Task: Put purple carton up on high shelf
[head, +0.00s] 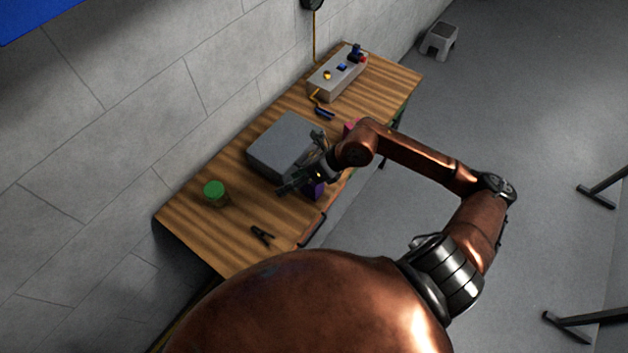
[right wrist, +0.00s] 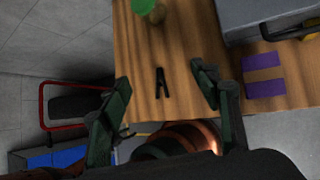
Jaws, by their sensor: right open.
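The purple carton (head: 316,190) stands on the wooden bench near its front edge, partly hidden by my right gripper in the head view. In the right wrist view the purple carton (right wrist: 264,89) shows a tan band and lies just right of the right-hand finger, outside the jaws. My right gripper (head: 299,165) is open and empty above the bench; its spread fingers also show in the right wrist view (right wrist: 160,86). My left gripper is not in view. No shelf can be clearly made out.
On the wooden bench (head: 190,222) are a grey case (head: 280,142), a green-lidded jar (head: 214,191), a black clamp (head: 262,235) and a control box (head: 336,76). A pink item (head: 350,126) is partly behind my arm. A grey step stool (head: 439,39) stands on open floor.

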